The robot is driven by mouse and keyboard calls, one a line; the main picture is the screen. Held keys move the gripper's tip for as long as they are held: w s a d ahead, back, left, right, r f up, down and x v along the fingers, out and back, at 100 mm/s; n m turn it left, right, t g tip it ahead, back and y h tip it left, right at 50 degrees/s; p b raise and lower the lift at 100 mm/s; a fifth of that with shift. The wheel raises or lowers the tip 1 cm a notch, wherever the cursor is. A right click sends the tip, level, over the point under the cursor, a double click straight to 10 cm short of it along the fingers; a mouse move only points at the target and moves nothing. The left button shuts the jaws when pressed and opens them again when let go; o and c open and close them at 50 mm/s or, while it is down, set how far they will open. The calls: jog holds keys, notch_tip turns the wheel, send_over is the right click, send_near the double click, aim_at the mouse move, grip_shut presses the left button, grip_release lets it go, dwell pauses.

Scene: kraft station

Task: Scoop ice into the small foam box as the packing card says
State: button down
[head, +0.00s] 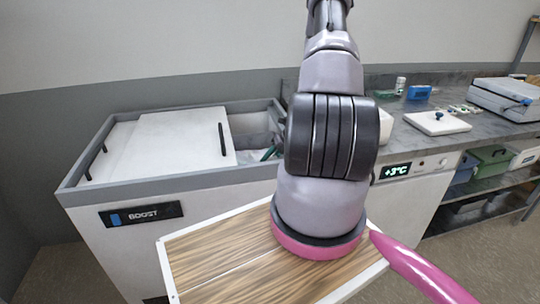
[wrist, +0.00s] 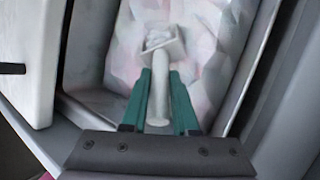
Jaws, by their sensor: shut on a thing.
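My gripper (wrist: 160,85) has its teal fingers shut on the pale handle of a scoop (wrist: 158,108). The scoop's square head holds a few whitish lumps and sits at the ice (wrist: 205,35) in the open bin; I cannot tell how deep it is. In the head view one teal finger of my gripper (head: 270,153) shows inside the right part of the chest (head: 120,190); the scoop is hidden there. A white box (head: 386,124) on the counter is mostly hidden behind my arm; it may be the small foam box. I cannot make out the packing card.
The chest's white lid (head: 170,142) covers its left part; its edge (wrist: 35,55) is close left of my gripper. Bins fill the shelf below.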

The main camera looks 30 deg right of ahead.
jog(key=shift+t, duration=0.4)
jog(key=shift+w+a+f, duration=0.15)
jog(key=shift+w+a, duration=0.15)
jog(key=shift+w, duration=0.55)
jog(key=shift+w+a+f, duration=0.2)
jog(key=shift+w+a, duration=0.05)
jog(key=shift+w, duration=0.6)
jog(key=shift+w+a+f, duration=0.15)
jog(key=shift+w+a, duration=0.15)
jog(key=shift+w, duration=0.55)
jog(key=shift+s+d+r+t+y, duration=0.1)
jog(key=shift+s+r+t+y, duration=0.1)
jog(key=shift+s+r+t, duration=0.3)
jog(key=shift+s+d+r+t+y, duration=0.15)
jog(key=shift+r+t+y, duration=0.1)
jog(key=shift+r, duration=0.4)
jog(key=shift+s+d+r+t+y, duration=0.15)
jog(key=shift+s+r+t, duration=0.15)
jog(key=shift+r, duration=0.3)
jog(key=s+d+r+t+y, duration=0.1)
jog(key=s+r, duration=0.3)
jog(key=r, duration=1)
jog(key=shift+d+r+n+t, duration=0.15)
jog(key=shift+r+n+t, duration=0.25)
jog(key=shift+t, duration=0.45)
jog(key=shift+s, duration=0.1)
